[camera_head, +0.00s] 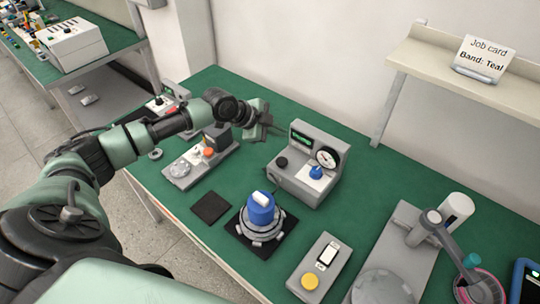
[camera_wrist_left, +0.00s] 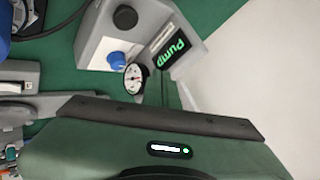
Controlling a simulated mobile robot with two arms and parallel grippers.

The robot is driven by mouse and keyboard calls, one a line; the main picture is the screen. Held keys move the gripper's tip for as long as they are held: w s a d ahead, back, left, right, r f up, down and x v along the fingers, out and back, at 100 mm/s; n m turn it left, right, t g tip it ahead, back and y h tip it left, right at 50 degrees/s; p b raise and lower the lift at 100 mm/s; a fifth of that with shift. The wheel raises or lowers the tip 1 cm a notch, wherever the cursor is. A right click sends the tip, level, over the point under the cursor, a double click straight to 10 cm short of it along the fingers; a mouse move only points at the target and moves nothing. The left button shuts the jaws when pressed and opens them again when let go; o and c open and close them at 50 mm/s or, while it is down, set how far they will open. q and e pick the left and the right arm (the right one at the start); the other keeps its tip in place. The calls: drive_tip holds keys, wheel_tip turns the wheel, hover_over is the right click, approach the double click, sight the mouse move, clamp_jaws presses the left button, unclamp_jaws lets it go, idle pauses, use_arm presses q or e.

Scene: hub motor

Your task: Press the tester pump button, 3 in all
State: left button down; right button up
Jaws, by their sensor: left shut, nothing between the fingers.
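The grey tester (camera_head: 307,180) stands at the back middle of the green bench. It carries a round black button (camera_head: 282,162), a blue knob (camera_head: 316,172), a dial gauge (camera_head: 327,157) and a small display (camera_head: 302,139). In the left wrist view the display (camera_wrist_left: 173,48) reads "Pump" in green; the black button (camera_wrist_left: 124,17), blue knob (camera_wrist_left: 117,61) and gauge (camera_wrist_left: 134,76) also show. My left gripper (camera_head: 272,122) is shut and empty, above and left of the tester's back, apart from the black button. My right gripper is out of view.
A blue-capped hub (camera_head: 260,212) sits on a black mat before the tester. A grey box with a yellow button (camera_head: 310,281) is at the front, a plate with an orange button (camera_head: 209,152) at left, a stand (camera_head: 410,255) at right. A shelf holds the job card (camera_head: 482,58), "Band: Teal".

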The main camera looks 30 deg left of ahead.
sight(279, 162)
use_arm(q)
drive_tip(key=f+b, duration=0.3)
drive_tip(key=f, duration=0.1)
drive_tip(key=f+b, duration=0.3)
drive_tip(key=f, duration=0.1)
drive_tip(key=shift+s+d+f+b, duration=0.2)
drive_tip(key=shift+f+b, duration=0.1)
idle(0.4)
idle(0.9)
idle(0.9)
drive_tip(key=shift+f, duration=0.15)
drive_tip(key=shift+f+b, duration=0.3)
drive_tip(key=shift+b, duration=0.05)
